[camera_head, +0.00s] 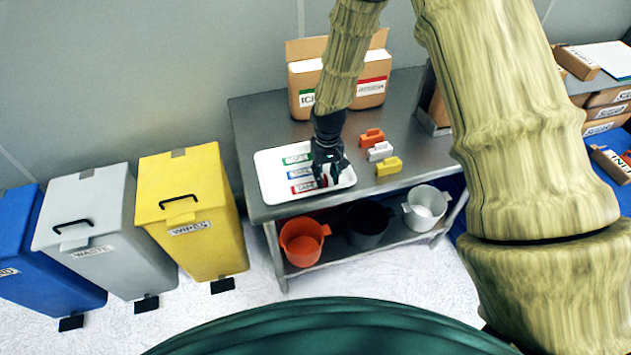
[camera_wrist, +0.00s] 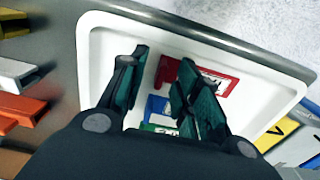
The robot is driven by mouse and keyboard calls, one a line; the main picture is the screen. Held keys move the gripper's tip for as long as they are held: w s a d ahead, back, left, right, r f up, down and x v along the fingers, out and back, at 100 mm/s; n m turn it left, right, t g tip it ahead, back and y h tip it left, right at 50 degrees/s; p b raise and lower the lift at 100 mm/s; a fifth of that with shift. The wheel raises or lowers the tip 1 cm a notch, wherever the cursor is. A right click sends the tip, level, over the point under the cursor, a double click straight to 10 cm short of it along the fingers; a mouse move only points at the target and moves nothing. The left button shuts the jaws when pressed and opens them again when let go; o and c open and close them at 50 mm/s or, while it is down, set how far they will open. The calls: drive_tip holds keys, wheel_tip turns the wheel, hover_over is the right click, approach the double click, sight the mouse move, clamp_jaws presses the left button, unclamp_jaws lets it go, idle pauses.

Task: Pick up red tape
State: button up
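The red tape (camera_head: 303,187) is a flat red strip with a white label, lying in the white tray (camera_head: 268,179) at the edge nearest me. In the wrist view the red tape (camera_wrist: 215,75) lies ahead of my gripper (camera_wrist: 165,68), beyond and partly behind the right finger. My gripper (camera_head: 331,182) hangs over the right part of the tray. Its two fingers are spread apart with nothing between them. A blue strip (camera_head: 296,172) and a green strip (camera_head: 296,158) lie farther back in the same tray. The fingers cover parts of the strips.
Orange (camera_head: 371,137), white (camera_head: 380,151) and yellow (camera_head: 389,166) blocks stand right of the tray on the grey metal table (camera_head: 245,120). An open cardboard box (camera_head: 305,76) stands behind. Buckets (camera_head: 304,242) sit on the lower shelf. Yellow (camera_head: 195,215), grey and blue bins stand left.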

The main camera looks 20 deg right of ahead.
drive_tip(key=shift+f, duration=0.45)
clamp_jaws()
drive_tip(key=shift+r, duration=0.15)
